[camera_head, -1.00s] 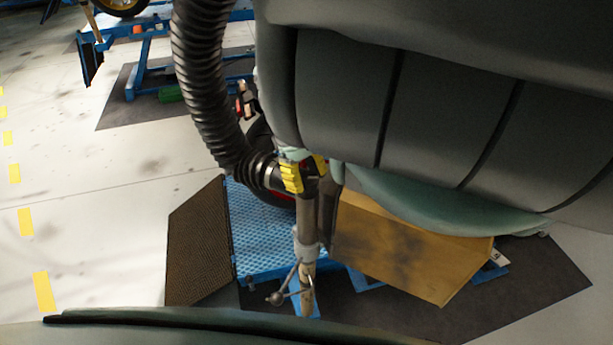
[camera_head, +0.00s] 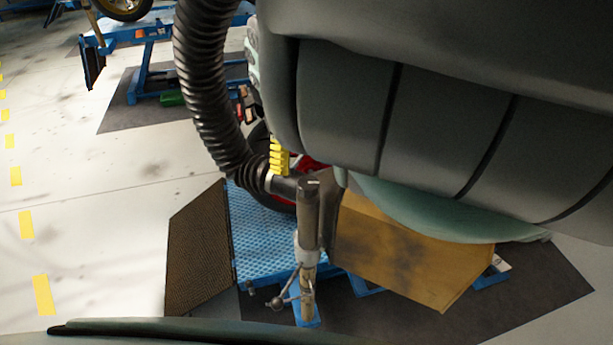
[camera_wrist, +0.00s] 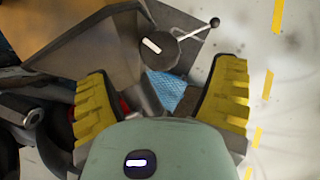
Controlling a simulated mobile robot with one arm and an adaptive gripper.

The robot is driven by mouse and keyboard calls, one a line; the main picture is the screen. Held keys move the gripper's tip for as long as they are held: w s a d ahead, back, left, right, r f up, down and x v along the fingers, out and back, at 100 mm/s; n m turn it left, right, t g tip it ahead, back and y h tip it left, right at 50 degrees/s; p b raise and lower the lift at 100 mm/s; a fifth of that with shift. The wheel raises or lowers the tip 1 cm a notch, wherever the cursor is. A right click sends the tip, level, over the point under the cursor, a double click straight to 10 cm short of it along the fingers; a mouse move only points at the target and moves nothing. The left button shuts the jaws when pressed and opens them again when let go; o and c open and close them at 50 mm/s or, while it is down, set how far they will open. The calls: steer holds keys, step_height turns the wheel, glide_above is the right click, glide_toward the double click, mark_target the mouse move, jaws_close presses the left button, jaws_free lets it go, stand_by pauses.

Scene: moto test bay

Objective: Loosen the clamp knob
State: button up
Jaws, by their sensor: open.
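The clamp knob (camera_head: 277,303) is a dark ball-ended lever on the collar of an upright grey post (camera_head: 308,220). In the wrist view a ball-ended lever (camera_wrist: 196,32) reaches up and right from beside the round post top (camera_wrist: 160,50), which bears a white mark. My gripper (camera_wrist: 163,76) has its two yellow ribbed fingers wide apart, with nothing between them. The post top and lever lie beyond the fingertips, apart from them. In the head view only one yellow finger (camera_head: 280,157) shows, behind and above the post top; my arm hides the rest.
A thick black ribbed hose (camera_head: 200,90) runs down to the post's upper end. A wooden box (camera_head: 400,250) stands close on the right, and a blue chequered platform (camera_head: 260,235) with a brown mesh ramp (camera_head: 200,245) lies on the left. Pale floor (camera_head: 90,240) is open farther left.

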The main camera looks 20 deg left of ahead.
steer(key=v, duration=0.6)
stand_by(0.3)
